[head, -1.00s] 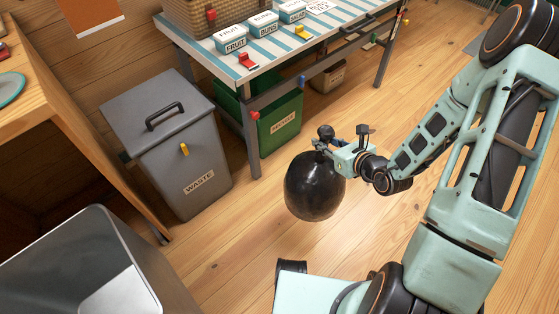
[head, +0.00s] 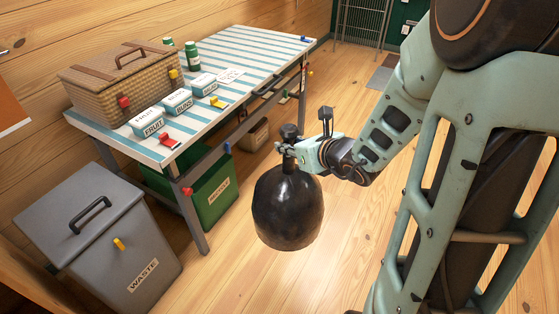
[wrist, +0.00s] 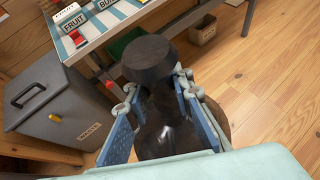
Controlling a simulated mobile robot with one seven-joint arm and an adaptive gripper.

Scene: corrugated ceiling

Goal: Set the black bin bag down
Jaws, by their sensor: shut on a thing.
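The black bin bag (head: 288,208) is round and full, with a gathered neck and a dark knob at its top. My gripper (head: 290,148) is shut on the neck, and the bag hangs upright below it, in front of the striped table. In the wrist view the bag's dark top (wrist: 147,58) and neck sit between my two blue finger pads (wrist: 158,118). The bag's underside shows against the wooden floor in the head view; whether it touches the floor I cannot tell.
A grey lidded bin marked WASTE (head: 100,240) stands at lower left. A green bin (head: 212,196) is under the striped table (head: 250,58), which bears a wicker basket (head: 118,88) and labelled boxes (head: 178,101). Wooden floor (head: 350,235) is clear around the bag.

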